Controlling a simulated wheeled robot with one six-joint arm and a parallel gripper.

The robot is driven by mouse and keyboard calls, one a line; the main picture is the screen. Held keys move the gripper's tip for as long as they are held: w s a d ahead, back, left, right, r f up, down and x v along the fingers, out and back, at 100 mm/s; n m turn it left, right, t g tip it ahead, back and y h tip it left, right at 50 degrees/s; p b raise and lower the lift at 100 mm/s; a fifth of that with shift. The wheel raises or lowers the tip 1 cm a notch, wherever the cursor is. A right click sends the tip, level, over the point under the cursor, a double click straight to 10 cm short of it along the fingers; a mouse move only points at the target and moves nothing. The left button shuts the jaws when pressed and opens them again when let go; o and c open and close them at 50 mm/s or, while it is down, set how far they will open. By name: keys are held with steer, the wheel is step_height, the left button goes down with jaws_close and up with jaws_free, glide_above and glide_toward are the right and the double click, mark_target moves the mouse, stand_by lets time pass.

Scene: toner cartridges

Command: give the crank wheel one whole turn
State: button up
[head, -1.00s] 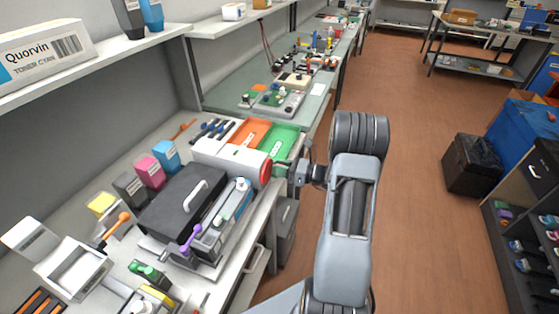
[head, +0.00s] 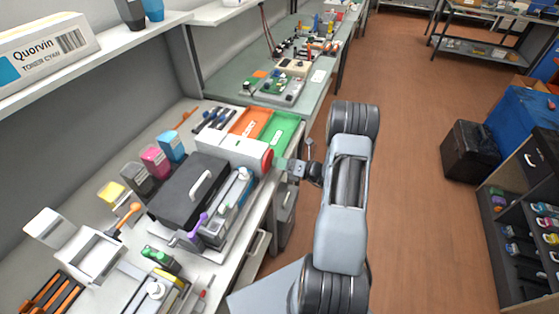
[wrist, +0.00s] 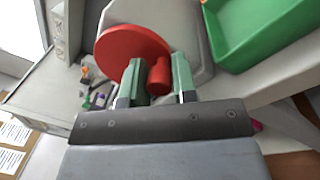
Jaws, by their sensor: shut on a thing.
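The red crank wheel (head: 267,159) is on the right end of a white housing (head: 232,152) beside the black-lidded machine. In the wrist view the wheel is a red disc (wrist: 130,47) with a red cylindrical handle (wrist: 159,76) standing out from it. My gripper (wrist: 158,80) has its two green-tipped fingers on either side of this handle and is shut on it. In the head view my gripper (head: 281,165) reaches the wheel from the right. The fingers hide part of the disc's lower edge.
A green tray (head: 280,130) and an orange tray (head: 249,122) lie just behind the housing. The black-lidded machine (head: 174,203) and toner cartridges (head: 154,160) stand to the left. Open floor (head: 420,200) lies to the right of the bench.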

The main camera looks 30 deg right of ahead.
stand_by(0.4)
steer(key=o, duration=0.9)
steer(key=b+v, duration=0.3)
steer(key=v, duration=1.1)
steer(key=shift+w+a, duration=0.1)
